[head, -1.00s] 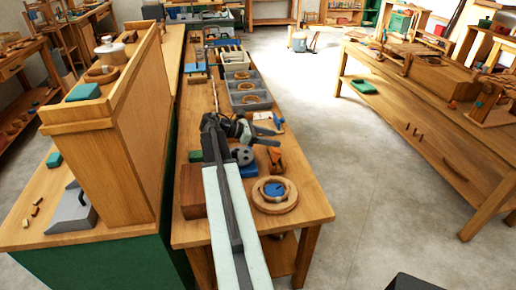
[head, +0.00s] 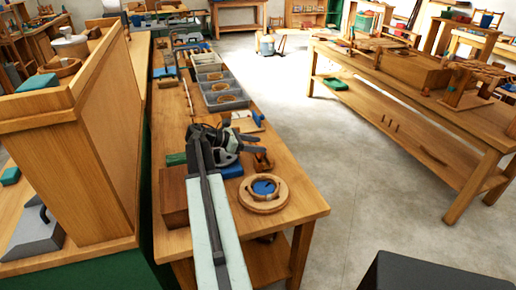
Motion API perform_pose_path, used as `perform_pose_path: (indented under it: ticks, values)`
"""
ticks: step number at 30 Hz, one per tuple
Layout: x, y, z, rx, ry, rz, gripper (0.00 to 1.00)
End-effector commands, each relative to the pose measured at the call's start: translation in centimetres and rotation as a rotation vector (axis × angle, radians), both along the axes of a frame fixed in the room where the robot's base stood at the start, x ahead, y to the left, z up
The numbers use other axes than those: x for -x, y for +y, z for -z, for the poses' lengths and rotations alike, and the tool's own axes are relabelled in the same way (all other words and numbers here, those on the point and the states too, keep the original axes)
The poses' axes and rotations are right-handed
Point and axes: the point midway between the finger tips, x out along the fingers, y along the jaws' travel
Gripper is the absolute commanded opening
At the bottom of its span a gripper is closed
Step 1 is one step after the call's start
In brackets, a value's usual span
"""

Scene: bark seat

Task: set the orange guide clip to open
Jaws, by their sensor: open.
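A small orange-brown piece (head: 263,160), which looks like the guide clip, stands on the wooden workbench just behind the round wooden ring. It is small, and I cannot tell its setting. My gripper (head: 243,141) is above the bench at the end of my outstretched arm, a little behind and left of the clip in the picture. Its dark jaws point right and are open, with nothing seen between them. I cannot tell how high they are above the bench.
A round wooden ring with a blue centre (head: 264,193) lies near the workbench's (head: 290,212) front edge. A brown block (head: 174,196) stands left of my arm. Grey bins (head: 219,88) line the bench behind. Open floor (head: 350,170) lies to the right.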

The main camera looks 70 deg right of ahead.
Motion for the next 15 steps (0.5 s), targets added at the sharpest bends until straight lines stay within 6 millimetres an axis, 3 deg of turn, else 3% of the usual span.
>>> perform_pose_path:
  ticks: [10,11,15]
  values:
    - [0.74,-0.57,0.33,0.000,0.000,0.000,0.53]
    - [0.74,-0.57,0.33,0.000,0.000,0.000,0.50]
    - [0.71,-0.57,0.33,0.000,0.000,0.000,0.11]
